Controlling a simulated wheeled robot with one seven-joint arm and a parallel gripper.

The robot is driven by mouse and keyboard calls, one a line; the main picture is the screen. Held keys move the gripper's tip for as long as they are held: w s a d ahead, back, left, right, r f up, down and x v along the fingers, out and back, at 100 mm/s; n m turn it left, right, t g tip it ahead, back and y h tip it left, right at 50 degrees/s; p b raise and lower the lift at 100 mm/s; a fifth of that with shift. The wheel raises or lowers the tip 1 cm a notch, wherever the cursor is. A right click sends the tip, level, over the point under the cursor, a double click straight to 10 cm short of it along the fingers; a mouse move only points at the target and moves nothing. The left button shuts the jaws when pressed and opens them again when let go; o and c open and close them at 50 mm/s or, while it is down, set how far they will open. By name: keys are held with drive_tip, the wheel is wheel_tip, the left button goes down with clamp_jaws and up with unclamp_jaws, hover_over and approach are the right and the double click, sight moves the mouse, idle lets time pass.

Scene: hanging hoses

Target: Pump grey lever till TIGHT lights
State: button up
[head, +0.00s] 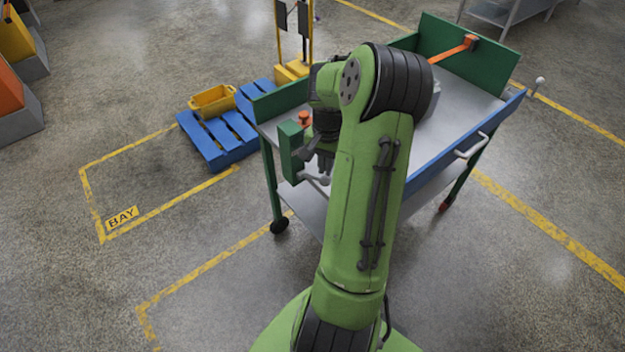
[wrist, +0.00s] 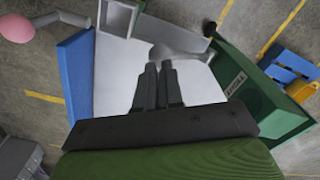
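The green box with the TIGHT label (wrist: 237,83) is at the right in the wrist view. The label has dark letters on a pale plate, with no clear glow. The same green box (head: 290,150) stands at the near left corner of the cart in the head view. A grey lever (wrist: 178,51) with a rounded end lies just beyond my fingertips in the wrist view; its grey bar (head: 317,184) shows partly below my wrist in the head view. My gripper (wrist: 159,66) has its fingers close together at the lever's rounded end. I cannot tell if they touch it.
The cart has a grey deck (head: 470,95), a blue side (head: 440,160) and a green end panel (head: 440,45) with an orange strap (head: 452,50). A blue pallet (head: 220,140) and yellow bin (head: 212,101) stand left of it.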

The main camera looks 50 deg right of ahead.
sight(329, 182)
drive_tip(key=shift+o, duration=0.4)
drive_tip(key=shift+f, duration=0.15)
drive_tip(key=shift+f+b, duration=0.7)
drive_tip(key=shift+f, duration=0.1)
drive_tip(key=shift+s+a+f+b, duration=0.1)
drive_tip(key=shift+s+f+b, duration=0.3)
drive_tip(key=shift+f+b, duration=0.25)
drive_tip(key=shift+s+a+f+b, duration=0.1)
drive_tip(key=shift+s+f+b, duration=0.25)
drive_tip(key=shift+f+b, duration=0.3)
drive_tip(key=shift+f, duration=0.2)
